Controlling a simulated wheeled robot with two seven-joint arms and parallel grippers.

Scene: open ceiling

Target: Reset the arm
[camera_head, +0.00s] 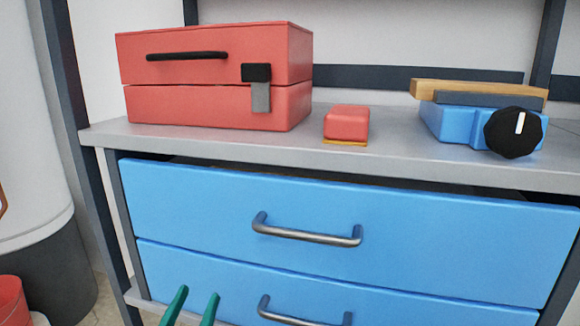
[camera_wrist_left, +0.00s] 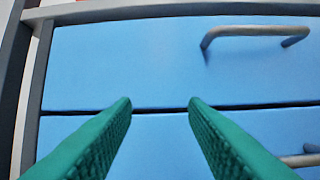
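My left gripper (camera_head: 191,307) shows as two green fingertips at the bottom of the head view, in front of the lower blue drawer. In the left wrist view its two green fingers (camera_wrist_left: 160,104) stand apart with nothing between them. They point at the blue drawer fronts, near the seam between the upper drawer (camera_wrist_left: 130,65) and the lower drawer (camera_wrist_left: 160,145). The handle of the upper drawer (camera_head: 308,236) is up and to the right of the gripper. My right gripper is in neither view.
A grey shelf top (camera_head: 210,140) above the drawers carries a red box (camera_head: 215,105) with a black handle, a small red block (camera_head: 346,123) and a blue device (camera_head: 460,124) with a black knob. A dark post (camera_head: 95,160) stands at left. The lower drawer has a handle (camera_head: 300,315).

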